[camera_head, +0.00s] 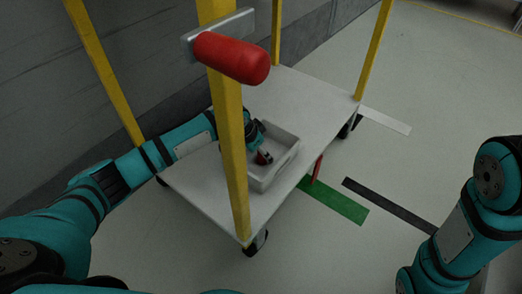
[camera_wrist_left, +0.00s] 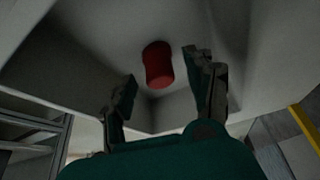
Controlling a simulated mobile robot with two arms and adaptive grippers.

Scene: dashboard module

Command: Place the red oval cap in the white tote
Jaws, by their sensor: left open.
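The red oval cap (camera_wrist_left: 158,64) lies inside the white tote (camera_wrist_left: 100,30), against its pale floor, in the left wrist view. In the head view the white tote (camera_head: 287,160) stands on the cart shelf, and a small red part of the cap (camera_head: 264,158) shows in it by my gripper. My left gripper (camera_wrist_left: 160,72) is open, its two dark fingers on either side of the cap with a visible gap. In the head view my left gripper (camera_head: 257,147) reaches down into the tote, partly behind a yellow post. My right gripper is out of view.
The grey cart shelf (camera_head: 310,100) has free room behind the tote. A yellow post (camera_head: 229,140) stands in front of my left arm and carries a large red handle (camera_head: 232,58). A thin red piece (camera_head: 317,168) is at the shelf's right edge.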

